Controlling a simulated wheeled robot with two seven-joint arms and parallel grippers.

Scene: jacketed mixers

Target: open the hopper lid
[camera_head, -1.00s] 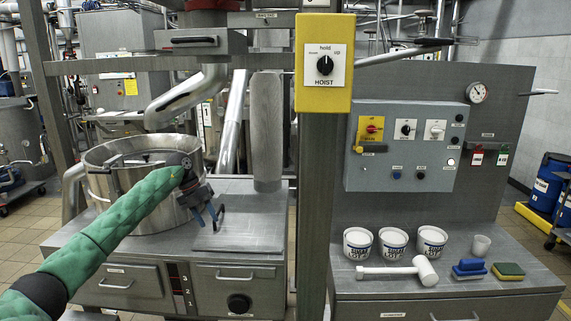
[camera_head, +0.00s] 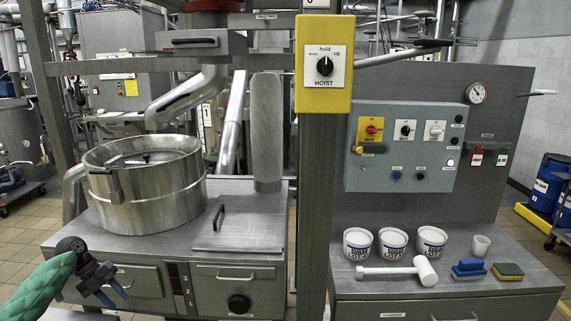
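A flat grey square lid (camera_head: 245,238) with a black bar handle (camera_head: 218,217) lies flat on the top of the steel cabinet, to the right of the round steel bowl. I take it to be the hopper lid; it looks closed. My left gripper (camera_head: 116,297) is at the lower left, in front of the cabinet's left drawer, well apart from the lid and its handle. Its two blue fingers are spread with nothing between them. My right gripper is not in view.
The large steel bowl (camera_head: 146,190) stands left of the lid. A grey post with the yellow hoist box (camera_head: 324,65) rises right of the lid. A control panel (camera_head: 405,145) is above.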

